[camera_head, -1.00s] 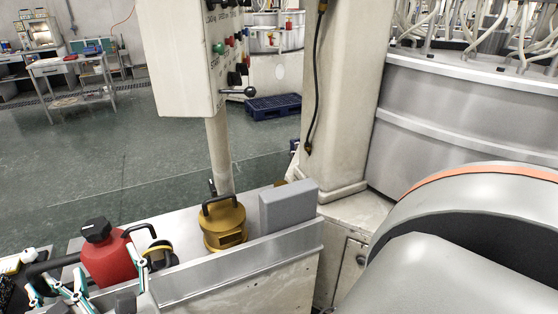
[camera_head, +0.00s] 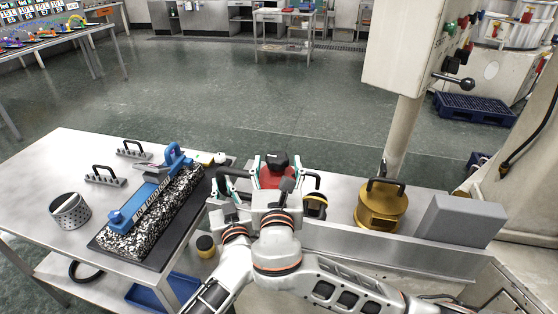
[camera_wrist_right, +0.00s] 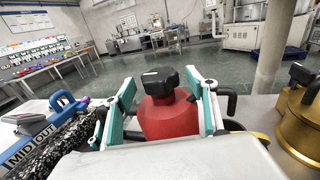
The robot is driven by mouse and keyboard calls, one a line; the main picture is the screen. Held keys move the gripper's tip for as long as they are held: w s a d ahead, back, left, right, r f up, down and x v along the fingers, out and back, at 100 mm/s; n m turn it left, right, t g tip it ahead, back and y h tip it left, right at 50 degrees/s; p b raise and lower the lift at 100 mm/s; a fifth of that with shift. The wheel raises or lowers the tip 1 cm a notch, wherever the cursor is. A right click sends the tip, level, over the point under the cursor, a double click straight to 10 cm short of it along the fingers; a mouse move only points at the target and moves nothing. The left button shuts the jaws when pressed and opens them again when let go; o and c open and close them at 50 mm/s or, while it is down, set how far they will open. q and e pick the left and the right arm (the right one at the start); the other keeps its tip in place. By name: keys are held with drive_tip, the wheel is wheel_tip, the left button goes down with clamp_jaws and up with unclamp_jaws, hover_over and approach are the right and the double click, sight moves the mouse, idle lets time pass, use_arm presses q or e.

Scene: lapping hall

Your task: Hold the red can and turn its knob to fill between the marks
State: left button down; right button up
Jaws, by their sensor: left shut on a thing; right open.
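The red can (camera_head: 268,180) stands upright on the metal ledge, with a black knob (camera_head: 279,160) on top. In the right wrist view the can (camera_wrist_right: 168,120) and knob (camera_wrist_right: 160,81) sit between the two fingers of my right gripper (camera_wrist_right: 162,90). My right gripper (camera_head: 286,168) is open, with its fingers apart on either side of the knob. My left gripper (camera_head: 222,188) is at the can's left side, shut on what appears to be its black handle, mostly hidden. A yellow-and-black round part (camera_head: 315,206) is right of the can. No fill marks can be read.
A brass-coloured pot (camera_head: 381,208) and a grey block (camera_head: 460,221) stand right of the can. The left table (camera_head: 50,170) bears a blue-handled tool (camera_head: 140,200), a speckled block (camera_head: 150,225) and a perforated cup (camera_head: 70,212). A control box (camera_head: 410,50) hangs at upper right.

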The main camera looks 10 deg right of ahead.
drive_tip(key=shift+w+d, duration=0.15)
drive_tip(key=shift+w, duration=0.8)
drive_tip(key=c, duration=1.1)
drive_tip(key=shift+m+g+h, duration=0.6)
drive_tip(key=shift+m+h, duration=0.8)
drive_tip(key=shift+h, duration=0.7)
